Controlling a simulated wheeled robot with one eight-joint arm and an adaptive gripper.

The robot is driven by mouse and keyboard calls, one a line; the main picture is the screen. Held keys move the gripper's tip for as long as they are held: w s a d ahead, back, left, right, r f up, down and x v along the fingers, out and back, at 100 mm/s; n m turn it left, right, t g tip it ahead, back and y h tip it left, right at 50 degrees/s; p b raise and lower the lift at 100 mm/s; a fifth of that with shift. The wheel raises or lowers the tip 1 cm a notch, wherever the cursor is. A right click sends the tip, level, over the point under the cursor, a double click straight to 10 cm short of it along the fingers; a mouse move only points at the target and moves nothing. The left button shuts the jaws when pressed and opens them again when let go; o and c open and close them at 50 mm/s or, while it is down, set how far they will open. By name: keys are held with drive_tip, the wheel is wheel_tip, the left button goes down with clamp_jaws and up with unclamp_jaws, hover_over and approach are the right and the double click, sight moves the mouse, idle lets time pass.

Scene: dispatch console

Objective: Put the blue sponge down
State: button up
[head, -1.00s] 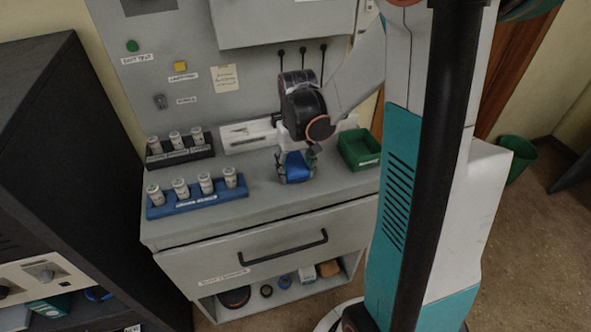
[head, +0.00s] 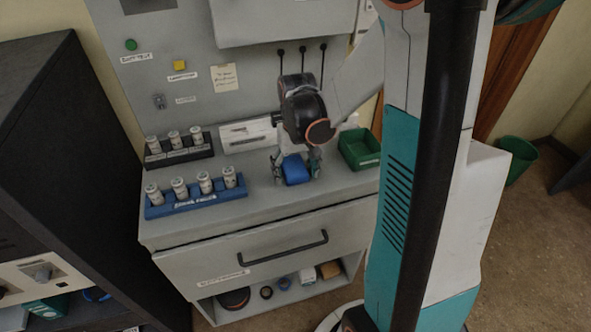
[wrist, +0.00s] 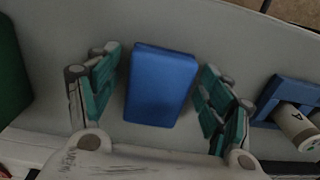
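The blue sponge (head: 296,170) is on the console's grey counter (head: 262,205), between the blue rack and the green tray. In the wrist view the sponge (wrist: 161,86) lies between my gripper's two fingers, with a visible gap on each side. My gripper (head: 297,168) is open around it, pointing down, and its fingers (wrist: 158,92) are apart from the sponge.
A blue rack with several white canisters (head: 196,203) stands to the left, with a black rack (head: 181,157) behind it. A green tray (head: 372,163) is close on the right. A drawer with a black handle (head: 283,247) is below the counter's front edge.

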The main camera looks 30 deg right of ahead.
sight(296, 170)
wheel_tip(296, 170, up, 13)
drive_tip(key=p, duration=0.5)
drive_tip(key=shift+r, duration=0.1)
idle(0.6)
